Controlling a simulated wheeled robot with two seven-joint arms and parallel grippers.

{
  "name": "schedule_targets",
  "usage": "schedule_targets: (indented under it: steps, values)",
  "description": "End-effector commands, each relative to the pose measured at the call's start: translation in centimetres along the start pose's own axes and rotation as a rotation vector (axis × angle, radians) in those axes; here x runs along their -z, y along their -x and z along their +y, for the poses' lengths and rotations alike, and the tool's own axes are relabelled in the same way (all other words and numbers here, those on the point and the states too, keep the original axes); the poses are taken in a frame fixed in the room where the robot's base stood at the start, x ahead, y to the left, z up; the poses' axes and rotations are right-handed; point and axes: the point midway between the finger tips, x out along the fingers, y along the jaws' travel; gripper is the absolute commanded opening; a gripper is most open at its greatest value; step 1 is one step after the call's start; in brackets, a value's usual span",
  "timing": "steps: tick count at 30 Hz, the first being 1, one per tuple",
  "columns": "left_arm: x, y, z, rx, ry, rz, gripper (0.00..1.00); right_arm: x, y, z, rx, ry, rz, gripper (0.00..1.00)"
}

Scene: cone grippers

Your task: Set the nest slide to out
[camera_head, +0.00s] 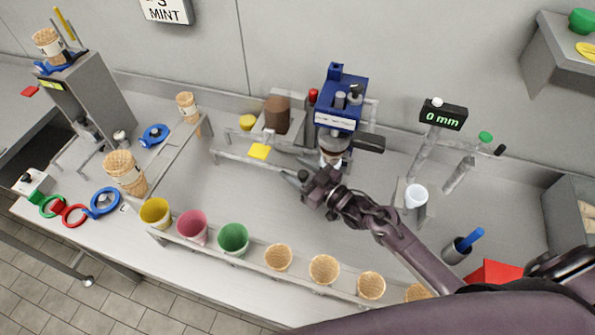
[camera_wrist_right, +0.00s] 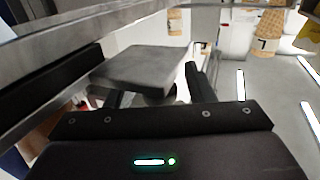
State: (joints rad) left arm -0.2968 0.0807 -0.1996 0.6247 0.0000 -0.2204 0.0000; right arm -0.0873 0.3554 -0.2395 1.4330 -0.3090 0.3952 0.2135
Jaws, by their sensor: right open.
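A blue-headed station (camera_head: 341,110) stands at the back middle, with a cup or cone (camera_head: 334,148) under its head. I cannot clearly make out the nest slide; its lower part is partly hidden by my right gripper (camera_head: 297,172). That gripper is in front of and to the left of the station's foot, just above the bench. In the right wrist view, my right gripper (camera_wrist_right: 158,88) is open, and a flat grey block (camera_wrist_right: 150,68) shows between and beyond its fingers. I cannot tell whether they touch it. My left gripper is not in view.
A metal rail (camera_head: 262,166) with a yellow tag runs left of the station. A front rack holds colored cups (camera_head: 233,238) and cones (camera_head: 323,268). A "0 mm" display (camera_head: 443,115) stands to the right. The bench middle (camera_head: 210,190) is clear.

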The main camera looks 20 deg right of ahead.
Motion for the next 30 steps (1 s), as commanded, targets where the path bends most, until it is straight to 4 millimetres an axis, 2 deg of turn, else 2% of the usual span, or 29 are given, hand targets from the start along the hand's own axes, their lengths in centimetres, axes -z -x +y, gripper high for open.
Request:
schedule_targets:
  steps: [6,17,25,30]
  values:
    - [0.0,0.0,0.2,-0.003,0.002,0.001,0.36,0.0,0.0,0.0,0.000,0.000,-0.001,0.47]
    - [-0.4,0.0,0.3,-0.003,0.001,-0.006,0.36,0.0,0.0,0.0,0.000,0.000,-0.001,0.00]
    - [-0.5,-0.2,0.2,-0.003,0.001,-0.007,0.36,-0.1,-0.3,-0.1,-0.001,0.000,0.000,0.00]
    - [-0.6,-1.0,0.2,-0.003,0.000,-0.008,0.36,-0.2,-2.0,-0.7,-0.002,-0.001,0.003,0.00]
